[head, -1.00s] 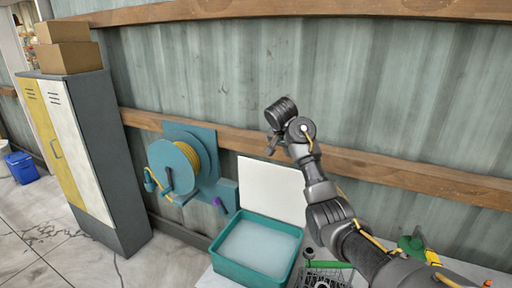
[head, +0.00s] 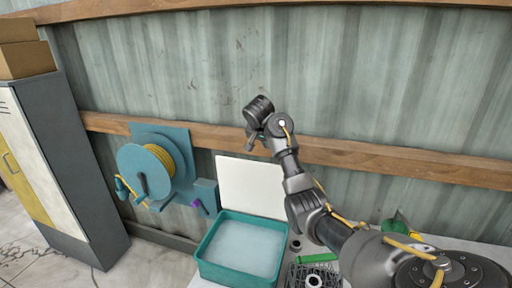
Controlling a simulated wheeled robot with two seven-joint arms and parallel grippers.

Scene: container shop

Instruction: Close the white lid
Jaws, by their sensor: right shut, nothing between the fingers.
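The white lid (head: 250,187) stands open and upright at the back of a teal box (head: 242,277), against the corrugated wall. The inside of the box is pale and looks empty. My right arm comes in from the lower right, and my right gripper (head: 250,143) is raised above the lid's upper edge, apart from it in the picture. Its fingers point down, look shut and hold nothing. The arm's forearm covers the area just right of the lid. My left gripper is not in view.
A wire basket (head: 297,276) with a green handle stands right of the box. A teal hose reel (head: 146,172) with yellow hose hangs on the wall at left. A grey locker (head: 62,150) with cardboard boxes on top stands further left. Green and yellow items lie behind my arm.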

